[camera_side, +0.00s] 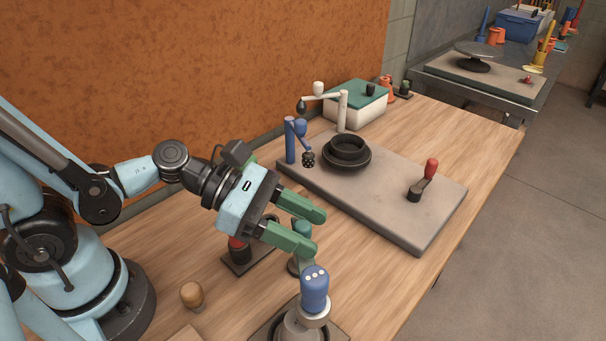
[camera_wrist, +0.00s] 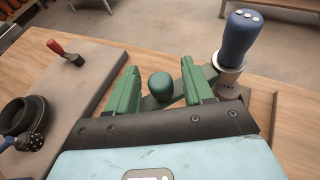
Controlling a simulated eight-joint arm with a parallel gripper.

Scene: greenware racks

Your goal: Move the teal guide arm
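A teal knob (camera_side: 302,228) stands below and between my gripper's green fingers in the side view. In the wrist view the teal knob (camera_wrist: 160,86) sits between the fingers, on a dark grey bar (camera_wrist: 153,103) that runs towards a blue-handled fixture (camera_wrist: 238,40); this looks like the guide arm. My gripper (camera_side: 317,232) is open, with a finger on each side of the knob; it also shows in the wrist view (camera_wrist: 160,66). Gaps show between knob and fingers in the wrist view. The knob's lower part is partly hidden in the side view.
The blue handle (camera_side: 315,286) stands upright close to the fingertips. A red-topped fixture (camera_side: 239,252) is under my wrist, and a wooden knob (camera_side: 191,295) is nearer the front.

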